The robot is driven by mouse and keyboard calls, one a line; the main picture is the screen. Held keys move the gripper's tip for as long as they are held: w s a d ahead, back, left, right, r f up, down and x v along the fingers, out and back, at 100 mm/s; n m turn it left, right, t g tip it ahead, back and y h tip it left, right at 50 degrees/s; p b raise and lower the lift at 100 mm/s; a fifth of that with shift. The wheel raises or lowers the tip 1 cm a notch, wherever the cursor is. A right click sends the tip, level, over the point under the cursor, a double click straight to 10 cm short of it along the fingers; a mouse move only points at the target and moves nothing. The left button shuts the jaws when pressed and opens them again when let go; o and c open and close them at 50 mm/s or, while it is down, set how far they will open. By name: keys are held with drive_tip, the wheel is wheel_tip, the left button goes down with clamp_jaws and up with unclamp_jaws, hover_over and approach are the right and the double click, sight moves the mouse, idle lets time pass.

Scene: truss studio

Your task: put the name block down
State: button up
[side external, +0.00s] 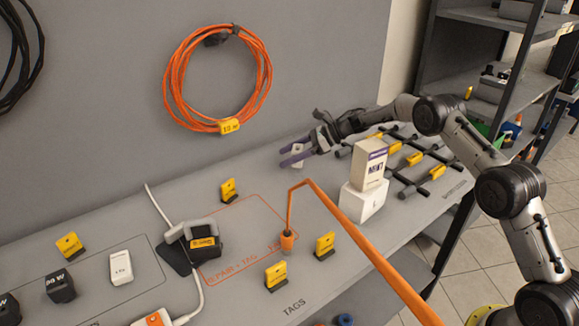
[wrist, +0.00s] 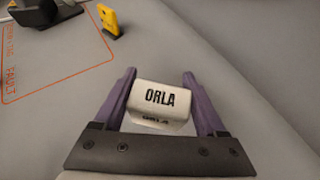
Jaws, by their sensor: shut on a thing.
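The name block (wrist: 160,98) is a small white block with ORLA in black letters. In the wrist view it sits between the purple fingers of my gripper (wrist: 160,76), which is shut on it. In the side external view my gripper (side external: 285,157) is near the back panel, with the white block (side external: 297,149) partly hidden by the fingers. It appears held above the grey bench (side external: 130,215); the exact gap cannot be told.
A white box with dark lettering (side external: 368,165) stands on a white block (side external: 361,203) right of my gripper. Yellow tags (side external: 228,190) stand around an orange outlined area (side external: 262,199). An orange bar (side external: 355,232) crosses the front. A dark rack (side external: 415,160) lies right.

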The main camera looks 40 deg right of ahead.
sight(290, 174)
drive_tip(key=shift+f, duration=1.85)
drive_tip(key=shift+f, duration=0.1)
drive_tip(key=o, duration=1.5)
drive_tip(key=shift+f, duration=0.1)
drive_tip(key=shift+c, duration=0.2)
drive_tip(key=shift+d+r, duration=0.15)
drive_tip(key=shift+r, duration=0.15)
drive_tip(key=v, duration=1.1)
drive_tip(key=shift+s+d+r, duration=0.1)
drive_tip(key=shift+s+d, duration=0.15)
drive_tip(key=shift+s, duration=0.05)
